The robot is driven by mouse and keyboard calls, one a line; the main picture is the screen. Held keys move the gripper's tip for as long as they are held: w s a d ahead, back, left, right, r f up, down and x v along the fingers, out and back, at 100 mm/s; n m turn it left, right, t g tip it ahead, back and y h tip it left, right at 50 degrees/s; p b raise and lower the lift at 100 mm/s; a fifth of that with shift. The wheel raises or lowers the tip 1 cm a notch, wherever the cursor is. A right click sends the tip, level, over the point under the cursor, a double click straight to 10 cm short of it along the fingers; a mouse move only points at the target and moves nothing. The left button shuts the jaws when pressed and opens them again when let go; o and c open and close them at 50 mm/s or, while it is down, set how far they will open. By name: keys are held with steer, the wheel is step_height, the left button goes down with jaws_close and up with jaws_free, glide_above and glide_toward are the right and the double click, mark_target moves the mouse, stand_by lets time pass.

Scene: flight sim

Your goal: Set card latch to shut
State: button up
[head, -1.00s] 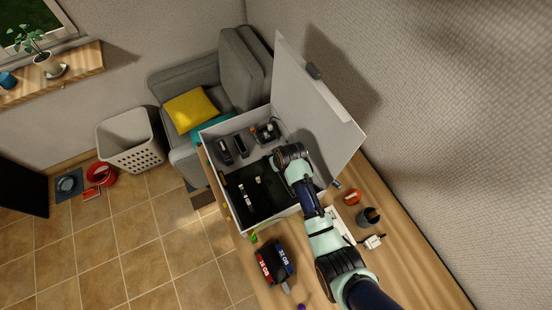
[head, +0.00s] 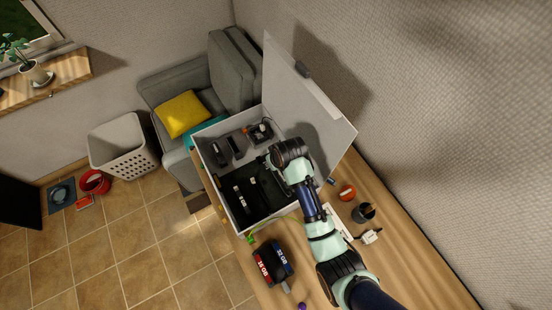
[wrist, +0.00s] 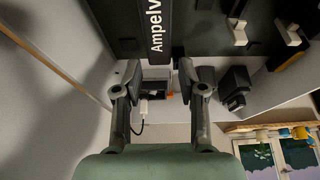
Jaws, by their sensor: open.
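A black panel (head: 267,200) lies inside an open white case on the table. A few small white pieces (head: 240,198) stand on it; similar white pieces show at the upper right of the wrist view (wrist: 288,32). I cannot tell which part is the card latch. My gripper (wrist: 155,72) is open with nothing between its fingers. In the head view my wrist hangs over the right side of the case and hides part of the panel. A dark strip lettered "Ampelv" (wrist: 157,28) lies just ahead of the fingers in the wrist view.
The case's white lid (head: 300,90) stands open on the right, close to my arm. Dark devices (head: 220,153) and a black unit with orange (head: 260,131) sit along the case's far side.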

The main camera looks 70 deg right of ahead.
steer(key=v, duration=0.6)
steer(key=shift+r, duration=0.1)
steer(key=w+d+g+y, duration=0.1)
steer(key=w, duration=0.1)
steer(key=w+d+f+g+y+p, duration=0.1)
steer(key=d, duration=0.1)
steer(key=shift+w+d+g+y, duration=0.3)
steer(key=shift+w+g, duration=0.1)
steer(key=shift+w+d+f+g+y, duration=0.1)
steer(key=shift+w+g+y, duration=0.05)
steer(key=shift+g+y, duration=0.15)
step_height(320, 180, down, 8)
jaws_close()
